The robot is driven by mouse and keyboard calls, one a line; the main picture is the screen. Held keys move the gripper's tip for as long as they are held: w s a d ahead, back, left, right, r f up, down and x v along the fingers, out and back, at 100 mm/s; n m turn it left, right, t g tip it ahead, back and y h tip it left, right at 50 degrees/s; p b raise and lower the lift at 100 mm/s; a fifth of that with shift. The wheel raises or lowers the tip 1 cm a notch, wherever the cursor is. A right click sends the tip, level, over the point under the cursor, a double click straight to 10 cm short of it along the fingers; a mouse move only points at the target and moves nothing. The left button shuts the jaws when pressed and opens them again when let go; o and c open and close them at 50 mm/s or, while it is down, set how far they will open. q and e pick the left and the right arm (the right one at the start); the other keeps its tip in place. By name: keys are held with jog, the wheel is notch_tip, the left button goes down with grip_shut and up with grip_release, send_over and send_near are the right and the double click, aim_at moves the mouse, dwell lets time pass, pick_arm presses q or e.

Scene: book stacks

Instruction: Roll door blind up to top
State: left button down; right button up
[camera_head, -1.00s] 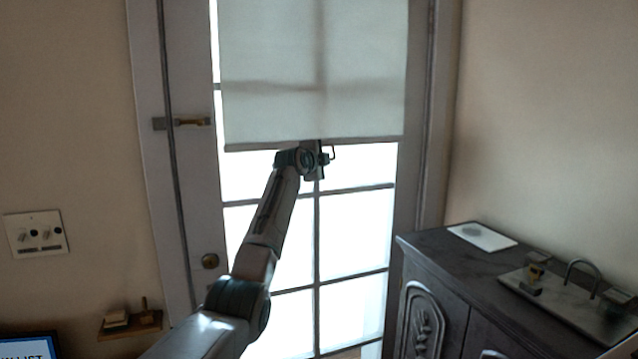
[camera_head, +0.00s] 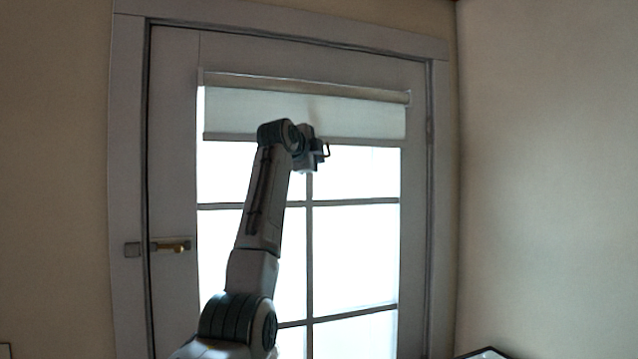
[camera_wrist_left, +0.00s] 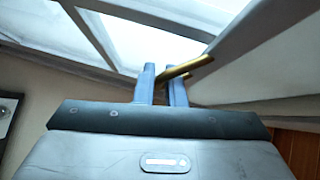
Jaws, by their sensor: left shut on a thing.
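The white door blind (camera_head: 360,116) hangs from a roller at the top of the door window. Only a short strip of it is down, and its bottom edge runs level above the upper panes. My left gripper (camera_head: 312,143) is at the middle of that bottom edge, partly hidden by its own wrist. In the left wrist view the left gripper's fingers (camera_wrist_left: 164,84) are shut on a thin golden rod (camera_wrist_left: 186,67) beside the blind's pale sheet (camera_wrist_left: 262,60). My right gripper is not in view.
Bare window panes (camera_head: 355,240) lie below the blind. A plain wall (camera_head: 550,180) stands at the right.

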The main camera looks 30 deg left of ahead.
pick_arm(q)
notch_tip(320, 180, up, 5)
jog(key=shift+f, duration=0.15)
jog(key=shift+r, duration=0.85)
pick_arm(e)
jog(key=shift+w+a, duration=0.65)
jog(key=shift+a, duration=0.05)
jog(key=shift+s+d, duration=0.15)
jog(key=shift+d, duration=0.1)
pick_arm(q)
jog(key=c, duration=1.6)
grip_release()
jog(key=shift+o, duration=0.2)
jog(key=shift+f, duration=0.1)
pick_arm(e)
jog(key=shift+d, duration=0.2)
pick_arm(q)
jog(key=shift+a, duration=0.1)
